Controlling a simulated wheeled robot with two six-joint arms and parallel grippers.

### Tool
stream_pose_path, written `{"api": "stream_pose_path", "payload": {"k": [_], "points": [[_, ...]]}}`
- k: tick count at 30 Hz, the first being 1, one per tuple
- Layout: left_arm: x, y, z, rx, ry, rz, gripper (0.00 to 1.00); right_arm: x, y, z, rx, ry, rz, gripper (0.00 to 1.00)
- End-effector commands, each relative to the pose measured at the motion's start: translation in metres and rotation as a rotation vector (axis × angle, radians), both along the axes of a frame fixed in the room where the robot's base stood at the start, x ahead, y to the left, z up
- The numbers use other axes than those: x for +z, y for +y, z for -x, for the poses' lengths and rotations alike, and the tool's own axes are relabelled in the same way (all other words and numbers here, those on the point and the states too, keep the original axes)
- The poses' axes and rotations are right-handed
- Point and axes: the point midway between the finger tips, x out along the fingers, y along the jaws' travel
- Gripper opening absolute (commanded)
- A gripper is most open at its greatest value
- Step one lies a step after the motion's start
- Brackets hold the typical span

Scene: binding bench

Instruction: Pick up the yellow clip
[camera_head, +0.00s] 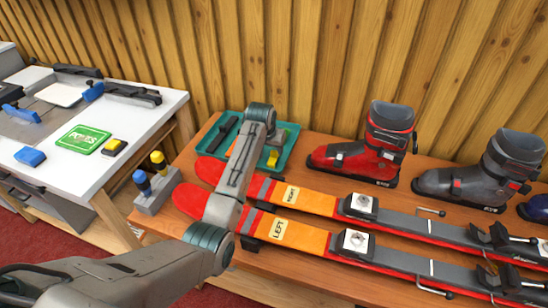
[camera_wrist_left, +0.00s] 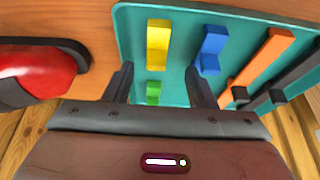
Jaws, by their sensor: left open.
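The yellow clip (camera_wrist_left: 158,40) lies in the teal tray (camera_wrist_left: 135,15), upper centre in the left wrist view. In the head view the yellow clip (camera_head: 272,158) shows near the tray's front, just right of my arm. My left gripper (camera_wrist_left: 160,78) is open and empty above the tray, its two fingers pointing down at it. The yellow clip is just beyond the fingertips, not between them. A green clip (camera_wrist_left: 153,93) shows in the gap between the fingers. A blue clip (camera_wrist_left: 210,50) lies beside the yellow one. In the head view my forearm hides part of the tray.
An orange-handled tool (camera_wrist_left: 265,55) and dark tools lie at the tray's other side. A red ski boot (camera_head: 365,150) stands right of the tray. Two skis (camera_head: 300,235) lie in front. A white bench (camera_head: 70,180) stands at left.

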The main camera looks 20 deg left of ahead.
Motion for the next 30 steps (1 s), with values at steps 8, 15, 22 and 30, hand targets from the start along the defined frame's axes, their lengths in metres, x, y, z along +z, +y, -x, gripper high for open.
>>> {"api": "stream_pose_path", "payload": {"k": [8,15,22,30], "points": [[-0.03,-0.005,-0.017,0.0,0.001,0.0,0.51,-0.006,-0.001,0.014,-0.002,0.01,0.0,0.36],[-0.044,-0.005,-0.023,0.0,-0.001,0.0,0.51,-0.006,-0.001,0.012,-0.001,0.006,0.0,0.36],[-0.043,-0.005,-0.022,0.0,-0.001,0.0,0.39,-0.005,-0.001,0.01,-0.001,0.002,0.0,0.36],[-0.043,-0.005,-0.022,0.0,-0.001,0.0,0.03,-0.005,-0.001,0.01,-0.001,0.002,0.0,0.36]]}}
